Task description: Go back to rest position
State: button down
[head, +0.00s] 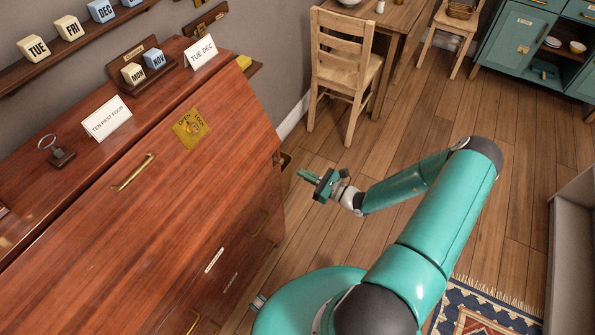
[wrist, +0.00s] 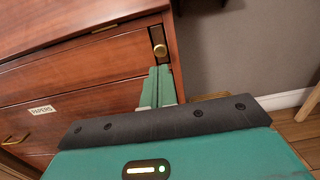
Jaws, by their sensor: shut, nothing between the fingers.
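My gripper (head: 305,176) is at the end of my teal arm, in the middle of the head view. It is held in the air above the wood floor, just right of the wooden bureau (head: 150,180). Its fingers are together and hold nothing. I cannot tell whether the fingertips touch the bureau.
A wooden chair (head: 345,75) and table stand at the back. A teal cabinet (head: 520,45) is at the far right. A patterned rug (head: 480,310) lies at lower right, near a grey shelf unit (head: 572,240). Open floor (head: 420,130) lies between. Cards and lettered blocks sit along the bureau top.

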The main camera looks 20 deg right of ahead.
jog(key=v, duration=0.7)
jog(key=shift+s+d, duration=0.2)
jog(key=shift+d, duration=0.1)
jog(key=s+a+r+n+g+h, duration=0.1)
jog(key=s+a+r+n+g, duration=0.1)
jog(key=a+r+n+g, duration=0.5)
jog(key=s+a+r+n+g+h, duration=0.2)
jog(key=a+r+n+g, duration=0.2)
jog(key=r+n+g, duration=0.65)
jog(key=s+a+r+n+t+h, duration=0.2)
jog(key=s+r+n+t+h, duration=0.2)
jog(key=r, duration=0.8)
jog(key=s+a+r+n+t+h, duration=0.2)
jog(key=s+r+n+t+h, duration=0.2)
jog(key=s+r+n, duration=0.3)
notch_tip(320, 180, up, 5)
jog(key=shift+s+a+r, duration=0.1)
jog(key=shift+s+a, duration=0.3)
jog(key=shift+s, duration=0.05)
